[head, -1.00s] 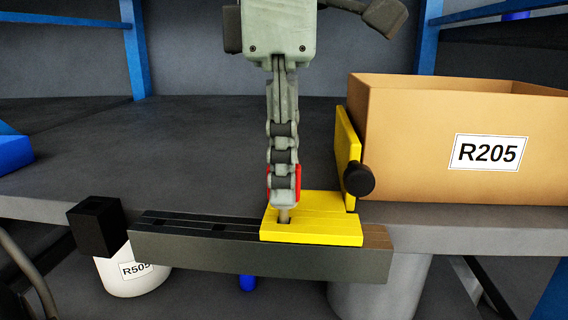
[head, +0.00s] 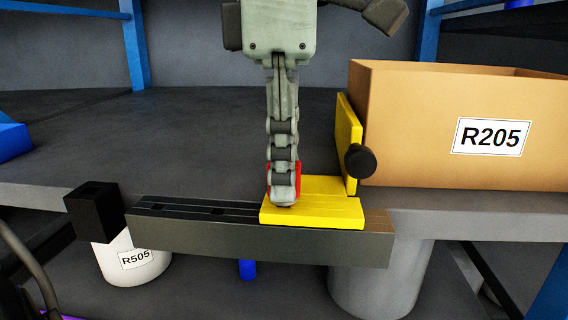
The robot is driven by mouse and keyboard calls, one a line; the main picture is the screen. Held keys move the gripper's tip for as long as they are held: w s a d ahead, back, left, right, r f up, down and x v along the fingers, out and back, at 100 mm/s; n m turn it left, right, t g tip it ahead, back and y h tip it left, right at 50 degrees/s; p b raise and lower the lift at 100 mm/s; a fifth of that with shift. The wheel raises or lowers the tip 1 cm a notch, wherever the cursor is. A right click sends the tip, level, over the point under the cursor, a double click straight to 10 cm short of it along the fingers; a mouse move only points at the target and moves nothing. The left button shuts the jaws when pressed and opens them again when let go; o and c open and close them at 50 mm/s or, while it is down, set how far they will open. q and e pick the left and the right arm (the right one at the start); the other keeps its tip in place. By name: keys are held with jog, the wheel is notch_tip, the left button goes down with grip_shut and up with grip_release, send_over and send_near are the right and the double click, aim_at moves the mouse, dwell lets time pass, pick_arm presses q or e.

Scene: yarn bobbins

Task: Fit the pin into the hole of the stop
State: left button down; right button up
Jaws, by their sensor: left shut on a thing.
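The yellow stop (head: 325,212) is a flat plate with an upright wall and a black knob. It sits on the right part of a long dark slotted bar. My left gripper (head: 284,201) points down at the left part of the plate, its fingertips at or just above the surface. It is shut on the pin, whose red part (head: 299,176) shows at the right side of the fingers. The pin's lower end and the hole in the stop are hidden by the fingertips, so I cannot see how deep the pin sits. My right gripper is not in view.
The slotted bar (head: 255,245) runs along the table's front edge, with a black block (head: 95,210) at its left end. A cardboard box marked R205 (head: 430,125) stands behind the stop on the right. The grey table (head: 170,140) is clear at left of the gripper.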

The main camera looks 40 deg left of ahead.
pick_arm(q)
jog(key=shift+f, duration=0.25)
jog(key=c, duration=1.5)
grip_release()
notch_tip(320, 180, up, 12)
